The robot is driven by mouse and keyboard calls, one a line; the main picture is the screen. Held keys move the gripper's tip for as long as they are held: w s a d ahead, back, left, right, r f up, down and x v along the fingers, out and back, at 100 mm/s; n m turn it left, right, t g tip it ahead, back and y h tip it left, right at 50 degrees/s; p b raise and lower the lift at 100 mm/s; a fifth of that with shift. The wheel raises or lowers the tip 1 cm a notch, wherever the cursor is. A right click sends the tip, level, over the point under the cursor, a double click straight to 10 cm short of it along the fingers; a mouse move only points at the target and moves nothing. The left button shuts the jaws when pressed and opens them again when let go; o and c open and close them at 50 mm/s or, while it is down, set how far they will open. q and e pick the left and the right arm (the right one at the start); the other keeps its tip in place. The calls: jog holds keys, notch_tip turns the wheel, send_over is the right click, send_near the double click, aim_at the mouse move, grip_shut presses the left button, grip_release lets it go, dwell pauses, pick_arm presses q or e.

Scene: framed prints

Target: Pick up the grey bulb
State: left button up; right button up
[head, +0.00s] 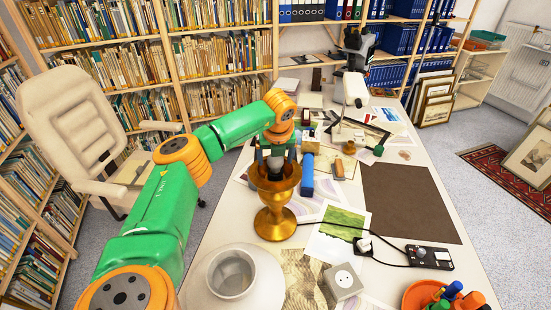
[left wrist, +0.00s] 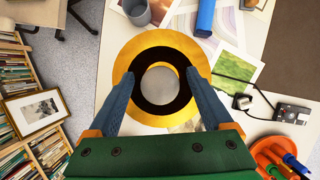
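A gold goblet (head: 275,215) stands upright on the table in the head view. In the left wrist view its gold rim (left wrist: 160,42) is seen from above, with a dark inside. A round grey thing, which looks like the grey bulb (left wrist: 161,88), shows in the middle of the goblet's mouth. My left gripper (head: 276,164) is over the goblet with its blue fingers pointing down at the mouth. In the left wrist view the left gripper (left wrist: 159,78) is open, its fingers apart on either side of the bulb. My right gripper is in neither view.
A grey pot (head: 231,272) stands at the table's front left. The brown sheet (head: 408,203) is clear.

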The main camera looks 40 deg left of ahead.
pick_arm(q)
jog(key=shift+s+d+r, duration=0.15)
jog(key=c, duration=1.1)
grip_shut()
